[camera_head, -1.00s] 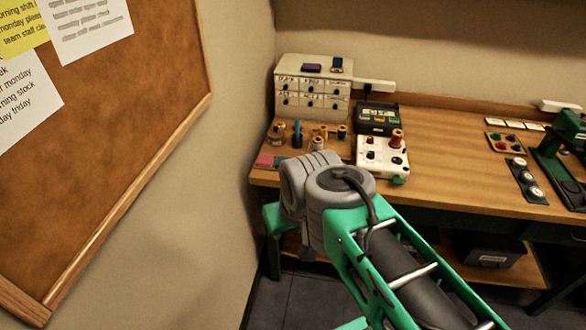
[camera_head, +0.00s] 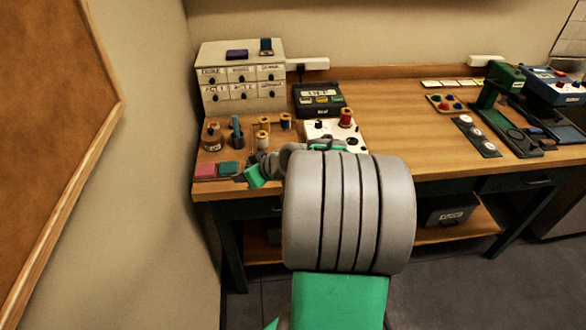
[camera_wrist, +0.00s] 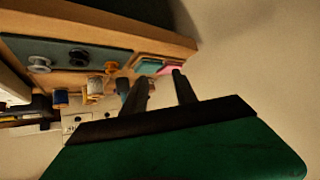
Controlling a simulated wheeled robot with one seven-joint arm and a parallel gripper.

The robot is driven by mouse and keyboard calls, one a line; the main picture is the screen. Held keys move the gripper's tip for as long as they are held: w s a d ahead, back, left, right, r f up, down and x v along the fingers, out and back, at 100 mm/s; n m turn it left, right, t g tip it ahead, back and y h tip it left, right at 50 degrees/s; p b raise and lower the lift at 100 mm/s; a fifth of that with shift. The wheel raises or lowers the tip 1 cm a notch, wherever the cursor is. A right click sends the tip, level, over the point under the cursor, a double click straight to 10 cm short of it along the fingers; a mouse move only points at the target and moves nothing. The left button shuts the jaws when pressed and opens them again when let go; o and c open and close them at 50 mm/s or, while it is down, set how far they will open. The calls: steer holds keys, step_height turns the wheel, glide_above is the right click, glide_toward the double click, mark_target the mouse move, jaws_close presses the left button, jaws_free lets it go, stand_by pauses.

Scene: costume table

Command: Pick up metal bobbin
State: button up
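My gripper (camera_wrist: 161,82) shows in the wrist view with two dark fingers apart and nothing between them. A silver-grey spool (camera_wrist: 39,64), which looks like the metal bobbin, sits on a dark green surface at the left of the wrist view, well off to the left of the fingers. In the head view my arm covers the front of the table, and I cannot pick out the bobbin there.
Thread spools (camera_head: 264,123) and a brown pot (camera_head: 212,137) stand on the table's left end. Pink (camera_head: 205,170) and teal pads lie near its front edge. A drawer cabinet (camera_head: 241,78) is behind, and a wall is close on the left.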

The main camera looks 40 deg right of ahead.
steer(key=d+f, duration=0.1)
steer(key=d, duration=0.1)
steer(key=d+f+m+t+b, duration=0.1)
steer(key=d+f, duration=0.1)
steer(key=d, duration=0.1)
steer(key=d+f+t+h, duration=0.1)
steer(key=d, duration=0.1)
steer(key=shift+s+d+f, duration=0.35)
steer(key=shift+d, duration=0.05)
steer(key=s+d+m+t+h, duration=0.1)
steer(key=d, duration=0.2)
steer(key=s+d+f+m+t+h+b, duration=0.1)
steer(key=s+d, duration=0.1)
steer(key=d, duration=0.1)
steer(key=s+d+t+h, duration=0.1)
steer(key=s+d, duration=0.1)
steer(key=d, duration=0.2)
steer(key=shift+f+m+t+h+b, duration=0.3)
steer(key=shift+m+h+b, duration=0.05)
steer(key=shift+m+h, duration=0.05)
steer(key=shift+w+d, duration=0.2)
steer(key=shift+d, duration=0.05)
steer(key=p+x, duration=0.2)
steer(key=x, duration=0.5)
steer(key=shift+f, duration=0.1)
jaws_close()
